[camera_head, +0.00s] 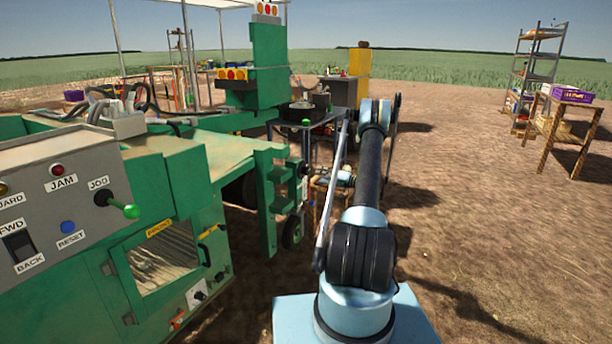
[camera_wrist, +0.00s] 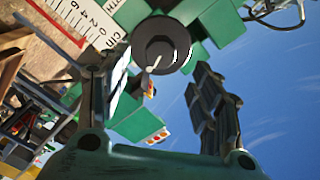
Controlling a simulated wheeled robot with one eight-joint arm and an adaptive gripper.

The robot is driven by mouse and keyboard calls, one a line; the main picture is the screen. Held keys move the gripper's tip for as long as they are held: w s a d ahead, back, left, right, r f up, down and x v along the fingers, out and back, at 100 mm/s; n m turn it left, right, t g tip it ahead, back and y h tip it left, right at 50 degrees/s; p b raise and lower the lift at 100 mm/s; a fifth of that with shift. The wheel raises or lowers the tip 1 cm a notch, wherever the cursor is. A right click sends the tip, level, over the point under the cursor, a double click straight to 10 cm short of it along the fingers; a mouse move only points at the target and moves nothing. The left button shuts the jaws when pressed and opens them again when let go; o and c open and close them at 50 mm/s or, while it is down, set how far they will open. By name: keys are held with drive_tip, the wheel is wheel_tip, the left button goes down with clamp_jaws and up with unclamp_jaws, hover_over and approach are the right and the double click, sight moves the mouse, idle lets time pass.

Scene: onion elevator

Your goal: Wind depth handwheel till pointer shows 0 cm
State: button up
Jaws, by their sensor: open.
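The dark grey round handwheel (camera_wrist: 150,52) is in the upper middle of the wrist view, with a pale pin-like piece at its face. My gripper (camera_wrist: 160,75) is open, its two dark fingers on either side of the view. The wheel appears between and beyond the fingertips; I cannot tell whether they touch it. The white depth scale (camera_wrist: 82,14), marked 0, 2, 4, 6 and cm, is tilted at the upper left, with a red strip along one edge.
The green machine (camera_head: 190,165) fills the left of the head view, with a grey control panel (camera_head: 60,215) in front. A dark table (camera_head: 300,118) stands beyond the arm. A wooden table (camera_head: 545,100) with a purple crate is far right. Bare ground on the right is open.

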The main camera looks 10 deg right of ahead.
sight(308, 172)
drive_tip(key=x, duration=1)
drive_tip(key=c, duration=1.1)
